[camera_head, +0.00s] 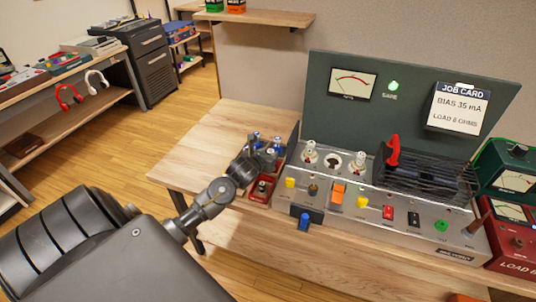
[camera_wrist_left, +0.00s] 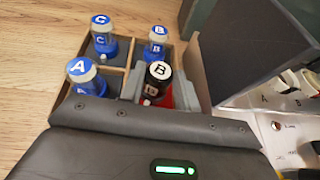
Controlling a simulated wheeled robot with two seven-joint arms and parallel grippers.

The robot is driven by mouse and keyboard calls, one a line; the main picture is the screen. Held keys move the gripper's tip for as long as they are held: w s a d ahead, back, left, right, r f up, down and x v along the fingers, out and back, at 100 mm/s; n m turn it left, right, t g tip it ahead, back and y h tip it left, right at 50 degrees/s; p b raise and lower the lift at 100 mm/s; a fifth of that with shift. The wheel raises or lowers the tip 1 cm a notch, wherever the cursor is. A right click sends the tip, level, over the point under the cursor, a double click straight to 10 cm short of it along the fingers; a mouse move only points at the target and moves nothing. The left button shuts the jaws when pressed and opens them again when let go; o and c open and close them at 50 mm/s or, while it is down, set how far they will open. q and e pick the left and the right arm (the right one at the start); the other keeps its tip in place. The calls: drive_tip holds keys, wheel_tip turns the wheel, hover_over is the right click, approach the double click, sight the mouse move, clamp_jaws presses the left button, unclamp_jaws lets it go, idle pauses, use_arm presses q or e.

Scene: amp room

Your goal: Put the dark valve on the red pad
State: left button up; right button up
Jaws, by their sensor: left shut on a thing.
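The dark valve (camera_wrist_left: 158,78), with a black cap marked B, stands between the grey fingers of my left gripper (camera_wrist_left: 160,90), which is shut on it. I cannot tell if the valve touches the pad. In the head view the left gripper (camera_head: 246,168) is over the tray, and the red pad (camera_head: 262,187) shows at the tray's near end. The right gripper is not in view.
Blue-capped valves A (camera_wrist_left: 82,72), C (camera_wrist_left: 102,38) and B (camera_wrist_left: 157,42) stand in the other compartments. The amplifier (camera_head: 380,205), with its green panel and valve sockets, is close on the right. Bare tabletop (camera_head: 215,135) lies to the left.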

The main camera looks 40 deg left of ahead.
use_arm(q)
drive_tip(key=shift+f, duration=0.15)
drive_tip(key=o, duration=0.9)
drive_tip(key=shift+c, duration=0.2)
drive_tip(key=shift+o, duration=0.6)
drive_tip(key=shift+s+r, duration=0.1)
drive_tip(key=shift+r, duration=0.1)
drive_tip(key=b+v, duration=0.1)
drive_tip(key=v, duration=1.1)
drive_tip(key=shift+f, duration=0.15)
